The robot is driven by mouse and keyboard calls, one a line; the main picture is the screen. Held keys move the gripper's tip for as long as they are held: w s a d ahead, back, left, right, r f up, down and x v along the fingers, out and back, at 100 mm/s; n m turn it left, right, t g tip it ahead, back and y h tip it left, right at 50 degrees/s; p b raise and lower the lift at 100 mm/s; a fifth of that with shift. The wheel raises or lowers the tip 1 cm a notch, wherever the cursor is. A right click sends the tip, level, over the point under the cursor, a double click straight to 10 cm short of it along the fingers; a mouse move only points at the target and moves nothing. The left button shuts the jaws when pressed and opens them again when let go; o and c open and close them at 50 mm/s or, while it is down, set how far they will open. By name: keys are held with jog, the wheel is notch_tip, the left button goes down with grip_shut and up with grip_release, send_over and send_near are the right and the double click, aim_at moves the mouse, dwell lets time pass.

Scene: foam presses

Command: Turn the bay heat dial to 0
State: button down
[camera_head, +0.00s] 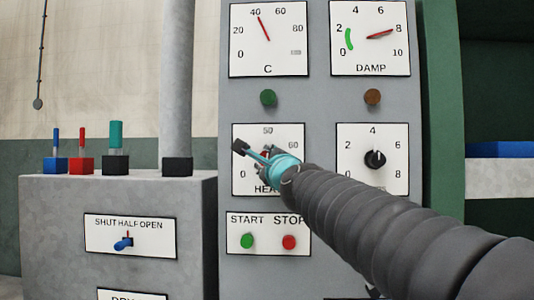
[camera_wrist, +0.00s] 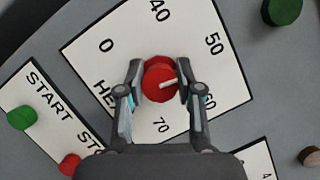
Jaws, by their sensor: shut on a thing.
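The bay heat dial is a red round knob with a white pointer line, in the middle of the wrist view (camera_wrist: 160,79). Its white plate (camera_wrist: 108,68) shows 0, 40, 50, 60 and 70 around it, and the pointer appears to lie between 50 and 60. My gripper (camera_wrist: 158,82) is shut on the knob, one finger on each side. In the head view my gripper (camera_head: 266,155) covers most of the knob and part of the HEAT plate (camera_head: 240,187).
The START/STOP plate with its green button (camera_head: 247,241) and red button (camera_head: 289,242) is just below. A black dial (camera_head: 375,158) is to the right. Two gauges and two round lamps sit above. A grey cabinet (camera_head: 60,230) with a blue lever stands at left.

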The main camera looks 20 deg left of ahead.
jog(key=shift+n+g+p, duration=0.7)
jog(key=shift+n+p, duration=0.9)
jog(key=n+g+p, duration=0.1)
jog(key=n+p, duration=0.1)
jog(key=shift+r+n, duration=0.1)
jog(key=shift+n, duration=0.3)
jog(key=shift+n+g+h+p, duration=0.3)
jog(key=shift+n+h+p, duration=0.25)
jog(key=shift+n, duration=0.55)
jog(key=n, duration=0.1)
jog(key=n+g+h, duration=0.1)
jog(key=n, duration=0.1)
jog(key=shift+f+h, duration=0.2)
jog(key=shift+h, duration=0.05)
jog(key=n+h, duration=0.1)
jog(key=n, duration=0.1)
jog(key=shift+f+n+h, duration=0.1)
jog(key=shift+n+h, duration=0.2)
jog(key=shift+n, duration=0.1)
jog(key=shift+n+h, duration=0.8)
jog(key=shift+n, duration=0.4)
jog(key=n+h, duration=0.3)
jog(key=n, duration=0.1)
jog(key=shift+f, duration=0.1)
jog(key=c, duration=1.9)
grip_release()
jog(key=shift+n, duration=0.3)
